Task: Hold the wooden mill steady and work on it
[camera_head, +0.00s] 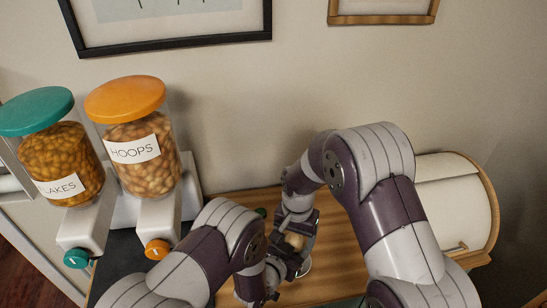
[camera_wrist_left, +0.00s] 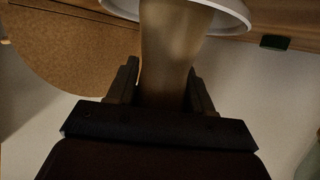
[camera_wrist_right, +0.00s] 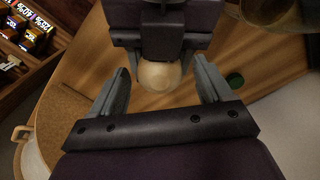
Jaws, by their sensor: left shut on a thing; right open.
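The wooden mill (camera_head: 295,240) stands on the wooden counter, mostly hidden by my grippers in the head view. In the left wrist view its tan, waisted body (camera_wrist_left: 168,55) is between the fingers of my left gripper (camera_wrist_left: 163,82), which is shut on it. A white round rim (camera_wrist_left: 232,12) shows at the mill's lower end. In the right wrist view the mill's pale round top (camera_wrist_right: 160,75) lies between the spread fingers of my right gripper (camera_wrist_right: 160,72).
Two cereal dispensers with a teal lid (camera_head: 36,111) and an orange lid (camera_head: 125,98) stand at the left. A rounded bread box (camera_head: 455,205) is at the right. A small green thing (camera_wrist_right: 235,79) lies near the mill. Framed pictures hang on the wall behind.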

